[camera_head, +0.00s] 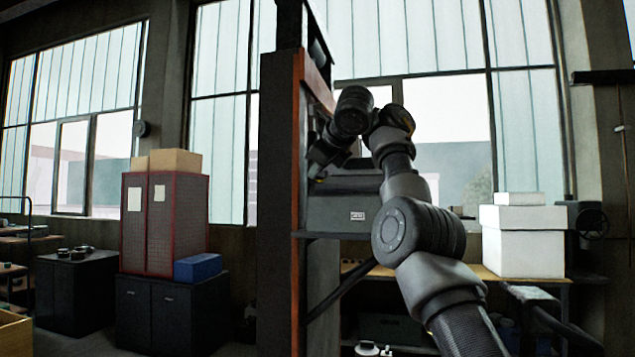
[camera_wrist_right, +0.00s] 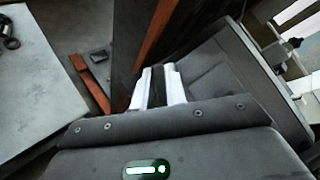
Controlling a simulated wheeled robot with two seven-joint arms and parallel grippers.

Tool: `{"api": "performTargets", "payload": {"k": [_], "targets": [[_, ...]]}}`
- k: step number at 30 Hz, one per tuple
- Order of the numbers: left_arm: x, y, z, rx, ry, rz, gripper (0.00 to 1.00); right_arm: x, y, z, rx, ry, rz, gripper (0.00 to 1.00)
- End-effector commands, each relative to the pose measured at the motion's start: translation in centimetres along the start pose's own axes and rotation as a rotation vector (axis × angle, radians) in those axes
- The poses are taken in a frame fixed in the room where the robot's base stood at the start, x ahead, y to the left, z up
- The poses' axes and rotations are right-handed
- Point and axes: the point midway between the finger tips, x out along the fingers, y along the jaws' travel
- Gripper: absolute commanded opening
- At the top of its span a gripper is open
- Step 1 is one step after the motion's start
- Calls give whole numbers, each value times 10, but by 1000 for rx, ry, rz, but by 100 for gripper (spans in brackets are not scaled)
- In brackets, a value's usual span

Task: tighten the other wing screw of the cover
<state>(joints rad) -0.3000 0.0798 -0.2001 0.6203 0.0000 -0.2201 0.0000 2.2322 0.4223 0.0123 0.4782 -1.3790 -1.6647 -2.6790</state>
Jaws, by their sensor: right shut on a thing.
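The cover seems to be part of the dark grey housing (camera_head: 345,212) with a small white label, in the middle of the head view. In the right wrist view a grey panel (camera_wrist_right: 222,72) of it lies just right of the fingers. My right gripper (camera_head: 317,178) is at the housing's upper left corner, mostly hidden by my wrist. In the wrist view its two pale fingers (camera_wrist_right: 157,72) are close together with a narrow dark gap between them. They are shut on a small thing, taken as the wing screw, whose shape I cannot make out. The other wing screw cannot be made out. My left gripper is not in view.
An orange-edged dark post (camera_head: 297,170) stands close left of the housing. White boxes (camera_head: 522,240) stand on the bench at right. A red-edged cabinet (camera_head: 163,222) and a blue box (camera_head: 198,267) are at left. A pale grey surface (camera_wrist_right: 38,100) shows left in the wrist view.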

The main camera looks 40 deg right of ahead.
Motion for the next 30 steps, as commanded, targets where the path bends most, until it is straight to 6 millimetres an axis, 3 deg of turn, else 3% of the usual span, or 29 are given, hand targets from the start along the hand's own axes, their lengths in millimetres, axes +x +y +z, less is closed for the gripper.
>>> {"api": "performTargets", "payload": {"k": [8, 15, 30], "targets": [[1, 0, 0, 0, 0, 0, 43, 2, 2, 0, 8, 4, -4, 0], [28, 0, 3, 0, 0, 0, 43, 4, 3, -4, 242, 3, -190, 0], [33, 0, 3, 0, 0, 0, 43, 4, 3, -2, 404, 5, -313, 0]]}}
